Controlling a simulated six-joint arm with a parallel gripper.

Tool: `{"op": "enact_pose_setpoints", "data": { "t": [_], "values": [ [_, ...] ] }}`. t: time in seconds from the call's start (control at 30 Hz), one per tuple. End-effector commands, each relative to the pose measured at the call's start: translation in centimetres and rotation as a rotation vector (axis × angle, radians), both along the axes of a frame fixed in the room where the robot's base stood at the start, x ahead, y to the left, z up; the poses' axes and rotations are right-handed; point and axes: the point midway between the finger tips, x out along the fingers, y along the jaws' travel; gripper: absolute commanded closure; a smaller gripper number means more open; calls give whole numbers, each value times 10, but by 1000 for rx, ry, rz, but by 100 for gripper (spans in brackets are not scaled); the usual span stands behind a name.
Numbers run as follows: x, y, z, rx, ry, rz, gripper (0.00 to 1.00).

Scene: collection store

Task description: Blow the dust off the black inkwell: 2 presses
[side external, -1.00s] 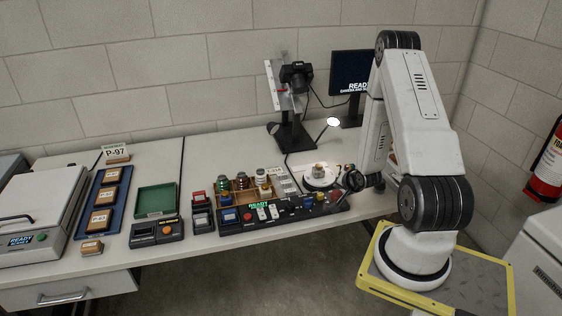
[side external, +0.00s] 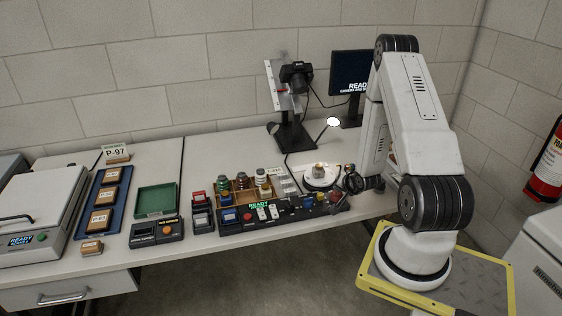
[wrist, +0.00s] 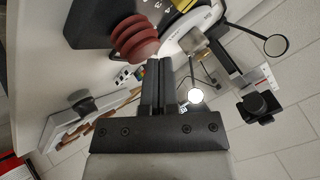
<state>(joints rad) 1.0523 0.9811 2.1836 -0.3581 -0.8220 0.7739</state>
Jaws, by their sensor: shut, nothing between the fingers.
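My gripper (wrist: 158,64) is shut and empty in the wrist view, its two dark fingers together. A dark red ribbed bulb (wrist: 134,38) stands on a black base just beyond and left of the fingertips; I cannot tell whether they touch. In the side view my gripper (side external: 352,182) is low at the right end of the black control panel (side external: 285,212). A small pale object with an orange-brown top sits on the white round turntable (side external: 318,186); the turntable also shows in the wrist view (wrist: 207,22). I cannot make out a black inkwell for certain.
A wooden rack (side external: 238,197) with several small bottles stands behind the panel. A camera stand (side external: 293,135) and a monitor (side external: 352,75) are at the back. A green tray (side external: 156,200) and blue tray (side external: 92,215) lie left. The front floor is open.

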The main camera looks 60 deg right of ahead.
Motion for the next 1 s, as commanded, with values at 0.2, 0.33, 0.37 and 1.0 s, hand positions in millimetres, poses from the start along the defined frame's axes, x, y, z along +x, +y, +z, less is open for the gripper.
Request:
{"op": "enact_pose_setpoints", "data": {
  "t": [0.2, 0.33, 0.37, 1.0],
  "values": [
    [0, 0, 0, 0, 0, 0, 100],
    [0, 0, -1, 0, 0, 0, 100],
    [0, 0, -2, 0, 0, 0, 100],
    [0, 0, -7, 1, 1, 0, 100]
  ]
}}
